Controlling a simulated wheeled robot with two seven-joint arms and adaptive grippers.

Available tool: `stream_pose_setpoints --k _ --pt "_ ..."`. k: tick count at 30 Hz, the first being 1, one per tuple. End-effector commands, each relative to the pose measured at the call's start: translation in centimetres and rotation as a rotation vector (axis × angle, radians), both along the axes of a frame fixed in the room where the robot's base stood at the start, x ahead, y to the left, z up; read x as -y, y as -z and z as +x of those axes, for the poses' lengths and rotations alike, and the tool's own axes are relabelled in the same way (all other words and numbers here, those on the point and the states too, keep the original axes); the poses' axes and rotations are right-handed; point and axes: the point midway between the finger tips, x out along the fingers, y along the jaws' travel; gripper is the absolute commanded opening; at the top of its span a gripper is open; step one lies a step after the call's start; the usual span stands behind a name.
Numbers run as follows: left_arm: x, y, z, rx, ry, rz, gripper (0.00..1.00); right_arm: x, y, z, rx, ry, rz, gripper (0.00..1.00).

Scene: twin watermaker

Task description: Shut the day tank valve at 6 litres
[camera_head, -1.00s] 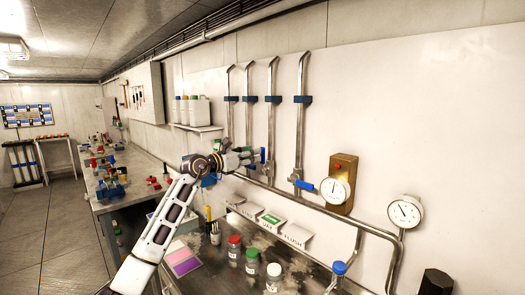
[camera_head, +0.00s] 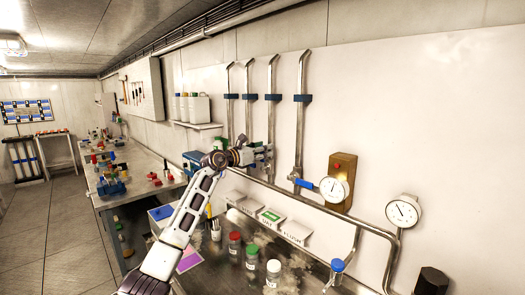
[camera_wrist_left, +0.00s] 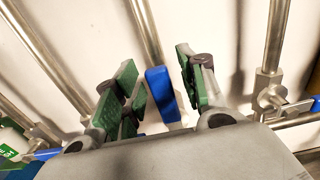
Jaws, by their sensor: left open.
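My left gripper (camera_head: 264,153) is at the row of wall pipes, in front of the lower part of one middle pipe. In the left wrist view its green-padded fingers (camera_wrist_left: 163,86) are open, with a blue valve handle (camera_wrist_left: 164,94) between them. A gap shows on the right of the handle; whether the left finger touches it I cannot tell. In the head view the gripper covers this handle. My right gripper is out of view.
Another blue-handled valve (camera_head: 305,184) is on the pipe to the right, beside a round gauge (camera_head: 334,190). A second gauge (camera_head: 403,210) is further right. Bottles with red (camera_head: 234,244), green (camera_head: 251,257) and white caps (camera_head: 272,274) stand on the bench below.

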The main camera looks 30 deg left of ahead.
Motion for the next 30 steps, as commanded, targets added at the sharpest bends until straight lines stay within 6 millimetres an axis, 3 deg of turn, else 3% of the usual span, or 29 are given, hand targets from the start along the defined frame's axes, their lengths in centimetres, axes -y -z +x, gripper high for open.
stream_pose_setpoints --k 3,12,30 --pt "0.01 0.00 -0.01 0.000 0.000 0.000 0.40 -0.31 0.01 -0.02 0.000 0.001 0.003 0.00" --pt "0.00 0.00 -0.02 0.000 0.000 0.000 0.01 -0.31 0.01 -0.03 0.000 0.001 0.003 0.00" --pt "0.37 0.08 -0.17 0.016 0.000 0.045 0.00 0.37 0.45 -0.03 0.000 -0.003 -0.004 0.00"
